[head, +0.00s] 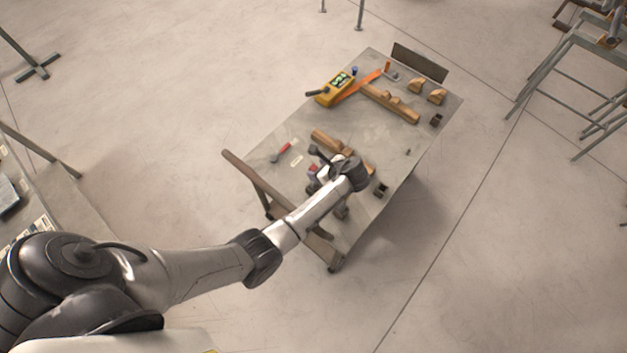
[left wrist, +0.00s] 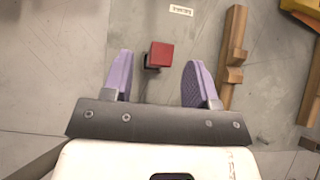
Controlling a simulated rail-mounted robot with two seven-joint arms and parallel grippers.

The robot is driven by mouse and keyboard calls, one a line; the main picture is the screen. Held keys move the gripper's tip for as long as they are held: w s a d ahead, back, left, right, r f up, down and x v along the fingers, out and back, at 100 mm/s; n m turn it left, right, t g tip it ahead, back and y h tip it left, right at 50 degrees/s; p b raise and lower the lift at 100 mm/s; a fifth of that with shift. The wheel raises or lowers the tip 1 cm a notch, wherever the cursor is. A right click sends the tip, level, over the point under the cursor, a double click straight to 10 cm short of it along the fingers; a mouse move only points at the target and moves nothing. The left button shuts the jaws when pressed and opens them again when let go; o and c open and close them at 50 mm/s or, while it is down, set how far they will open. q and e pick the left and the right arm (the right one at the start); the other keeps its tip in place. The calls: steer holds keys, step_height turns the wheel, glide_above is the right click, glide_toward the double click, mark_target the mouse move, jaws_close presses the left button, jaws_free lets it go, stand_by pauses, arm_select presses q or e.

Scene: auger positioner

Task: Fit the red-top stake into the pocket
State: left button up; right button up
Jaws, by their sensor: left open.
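The red-top stake (left wrist: 160,55) shows its square red top in the left wrist view, with a dark part below it. In the head view a bit of its red top (head: 312,168) shows beside my left gripper (head: 317,168). My left gripper is open and empty. Its two purple fingers lie on either side of the red top in the wrist view, with gaps on both sides. Small dark square holders stand on the cart, one (head: 380,190) near the gripper and one (head: 436,119) farther right; I cannot tell which is the pocket. My right gripper is not in view.
The grey cart top (head: 262,170) carries wooden pieces (head: 390,104), a yellow device (head: 334,89), an orange strip (head: 358,86) and a red-handled tool (head: 283,151). A wooden bar (left wrist: 233,55) lies close to the right finger. A white label (left wrist: 181,10) lies beyond the stake.

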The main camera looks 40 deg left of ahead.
mark_target(311, 168)
arm_select(q)
steer(key=shift+x, duration=2.65)
jaws_close()
